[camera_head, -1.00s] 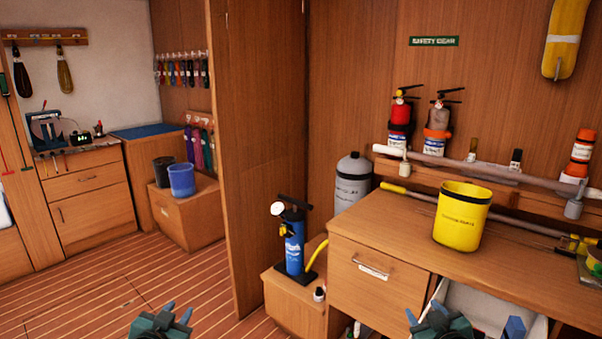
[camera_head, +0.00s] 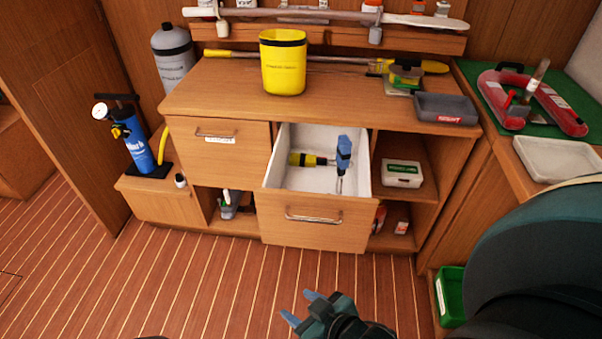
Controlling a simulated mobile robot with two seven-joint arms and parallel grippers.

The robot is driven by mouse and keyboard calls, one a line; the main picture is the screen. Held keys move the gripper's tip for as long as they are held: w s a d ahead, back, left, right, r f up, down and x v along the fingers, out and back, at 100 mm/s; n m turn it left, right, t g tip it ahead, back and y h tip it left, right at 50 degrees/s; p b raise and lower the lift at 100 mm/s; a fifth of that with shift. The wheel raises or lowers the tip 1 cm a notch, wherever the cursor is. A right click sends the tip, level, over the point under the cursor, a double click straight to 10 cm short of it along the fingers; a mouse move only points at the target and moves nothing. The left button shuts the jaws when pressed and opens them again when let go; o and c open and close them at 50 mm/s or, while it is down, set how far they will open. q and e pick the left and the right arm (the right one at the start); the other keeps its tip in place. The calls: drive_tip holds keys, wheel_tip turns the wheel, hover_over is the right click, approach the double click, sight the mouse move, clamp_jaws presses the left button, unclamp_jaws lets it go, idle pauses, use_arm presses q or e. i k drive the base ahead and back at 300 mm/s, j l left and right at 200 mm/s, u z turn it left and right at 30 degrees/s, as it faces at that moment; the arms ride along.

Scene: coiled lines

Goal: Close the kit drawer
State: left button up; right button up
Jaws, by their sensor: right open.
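A wooden drawer (camera_head: 312,232) with a white inside and a metal bar handle (camera_head: 314,216) stands pulled out from the middle of the cabinet. A yellow and black torch-like item (camera_head: 308,160) and a blue-headed tool (camera_head: 343,155) lie in it. I cannot read a label on this drawer. To its left, a shut drawer (camera_head: 215,152) has a handle with a white tag. My right gripper (camera_head: 301,306) is open and empty, over the floor in front of the open drawer and apart from it. My left gripper does not show.
A yellow bucket (camera_head: 283,66) and a grey tray (camera_head: 446,108) stand on the cabinet top. A white box (camera_head: 402,173) sits on the open shelf at right. A blue pump (camera_head: 136,147) stands at left. The plank floor (camera_head: 180,285) before the cabinet is clear.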

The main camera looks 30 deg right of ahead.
sight(302, 214)
drive_tip(key=z, duration=0.95)
drive_tip(key=i+l+z, duration=0.15)
drive_tip(key=i+j, duration=0.05)
drive_tip(key=i, duration=0.05)
